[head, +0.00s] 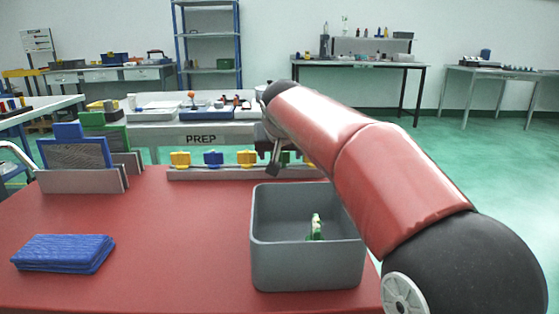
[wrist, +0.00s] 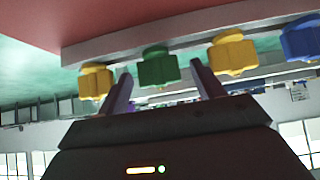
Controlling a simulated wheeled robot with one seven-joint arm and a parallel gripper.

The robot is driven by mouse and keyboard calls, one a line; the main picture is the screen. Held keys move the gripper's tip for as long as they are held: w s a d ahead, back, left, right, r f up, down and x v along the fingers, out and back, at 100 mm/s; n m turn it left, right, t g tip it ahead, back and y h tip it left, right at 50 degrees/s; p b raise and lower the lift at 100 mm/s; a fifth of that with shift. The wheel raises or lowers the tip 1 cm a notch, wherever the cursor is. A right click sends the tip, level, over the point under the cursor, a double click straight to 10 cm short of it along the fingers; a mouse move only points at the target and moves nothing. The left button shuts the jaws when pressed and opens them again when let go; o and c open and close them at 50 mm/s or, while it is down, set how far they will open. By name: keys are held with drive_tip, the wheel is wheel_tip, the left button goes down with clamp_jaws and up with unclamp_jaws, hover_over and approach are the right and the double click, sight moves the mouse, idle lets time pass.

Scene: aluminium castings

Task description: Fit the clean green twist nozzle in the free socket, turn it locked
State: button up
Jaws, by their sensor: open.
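A green twist nozzle (wrist: 158,66) sits at the rail, between two yellow ones, in the wrist view. My open gripper (wrist: 160,72) has a finger on either side of it in that picture; I cannot tell whether they touch it. In the head view my gripper (head: 275,160) is at the rail, partly hidden by my arm, and a bit of green (head: 285,157) shows beside it. Another green piece (head: 316,229) with pale patches stands inside the grey bin; its lower part is hidden by the bin wall. I see no clearly free socket.
The grey rail (head: 220,174) along the table's back edge carries yellow (head: 181,159) and blue (head: 213,158) nozzles. The grey bin (head: 307,265) stands in front. A folded blue cloth (head: 62,254) and panels in a holder (head: 80,182) are at left. The red table (head: 180,240) between is clear.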

drive_tip(key=shift+x, duration=1.05)
drive_tip(key=shift+r, duration=0.1)
drive_tip(key=c, duration=1.1)
drive_tip(key=shift+o, duration=0.2)
drive_tip(key=shift+r, duration=0.1)
